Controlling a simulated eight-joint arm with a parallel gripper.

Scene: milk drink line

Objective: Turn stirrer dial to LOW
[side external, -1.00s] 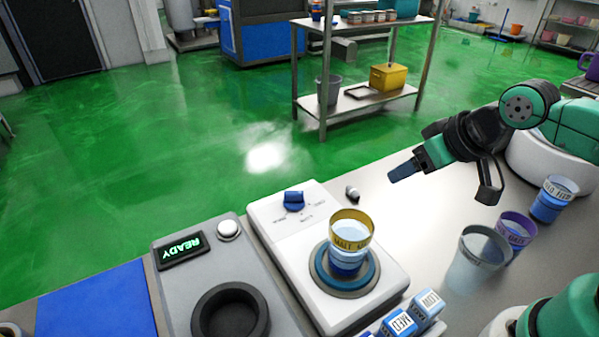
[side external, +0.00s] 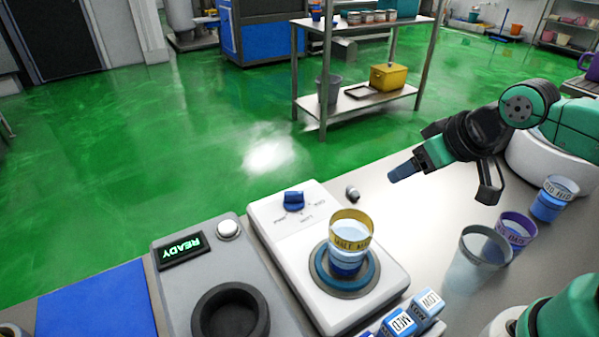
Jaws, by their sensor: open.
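The stirrer dial (side external: 294,202) is a blue knob at the back of the white stirrer (side external: 262,209). Small printed marks lie around it, too small to read, so I cannot tell which setting it points to. A yellow-banded cup (side external: 351,240) with pale blue liquid stands upright on the stirrer's round plate (side external: 374,281). My gripper (side external: 406,170) hangs above the counter, right of the dial and apart from it.
A grey unit (side external: 172,283) with a READY display (side external: 180,250) and a dark round well (side external: 231,312) stands left of the stirrer. A clear beaker (side external: 486,247), purple-rimmed cup (side external: 516,230) and blue cup (side external: 551,203) stand right.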

